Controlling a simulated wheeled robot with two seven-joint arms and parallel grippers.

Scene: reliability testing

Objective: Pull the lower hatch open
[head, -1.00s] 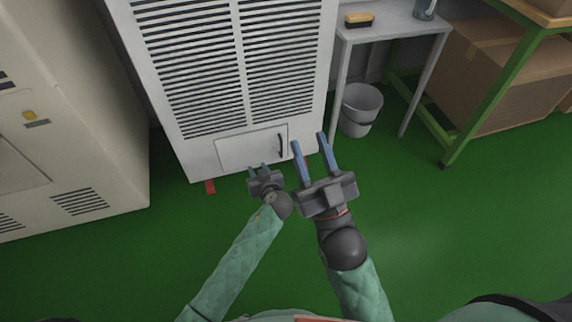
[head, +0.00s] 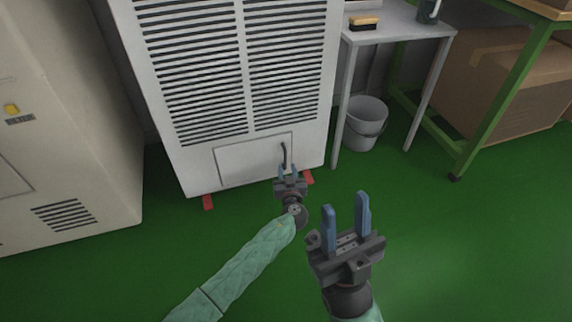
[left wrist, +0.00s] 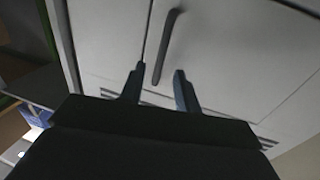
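The lower hatch (head: 240,162) is a pale panel low on the front of the white louvred cabinet (head: 150,50), and it looks closed. Its dark upright handle (head: 284,154) is near the hatch's right edge. In the left wrist view the handle (left wrist: 165,45) stands between and ahead of the fingers. My left gripper (head: 288,171) is open at the handle's lower end; in the left wrist view its fingers (left wrist: 158,88) are on either side of the handle's lower part, not closed on it. My right gripper (head: 346,218) is open and empty, above the floor to the right.
A grey bucket (head: 361,124) stands under the small table (head: 398,25) right of the cabinet. A beige cabinet (head: 70,100) is at the left. A cardboard box (head: 505,80) sits by a green frame (head: 500,110). The green floor in front is clear.

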